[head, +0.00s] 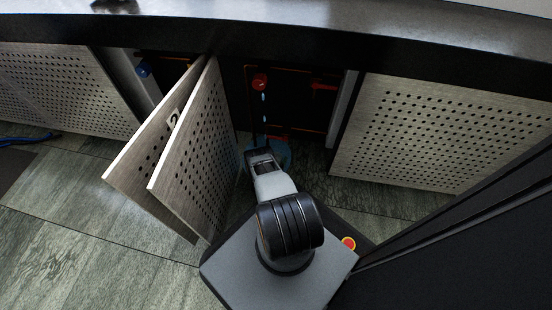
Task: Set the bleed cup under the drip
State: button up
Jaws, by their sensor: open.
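Pale blue drops (264,98) hang in a vertical line below a red round fitting (260,82) inside the dark open bay; this is the drip. My gripper (262,154) is low at the mouth of the bay, below the drops. It is open, though its fingertips are small and dark. A bluish rounded shape (285,153) lies just beside and behind my gripper; I cannot tell whether it is a puddle or a cup. I cannot make out the bleed cup clearly.
Two perforated door panels (200,145) stand swung out left of my arm. A closed perforated panel (440,130) is on the right. A dark counter edge (300,48) runs above the bay. Tiled floor (75,220) is clear at left. A red fitting (322,86) sits deeper right.

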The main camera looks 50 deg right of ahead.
jog(key=p+v, duration=0.1)
jog(key=v, duration=0.9)
jog(key=shift+s+a+p, duration=0.1)
jog(key=shift+a+p, duration=0.25)
jog(key=shift+a, duration=0.05)
jog(key=shift+s+a, duration=0.2)
jog(key=shift+a, duration=0.35)
jog(key=shift+s, duration=0.1)
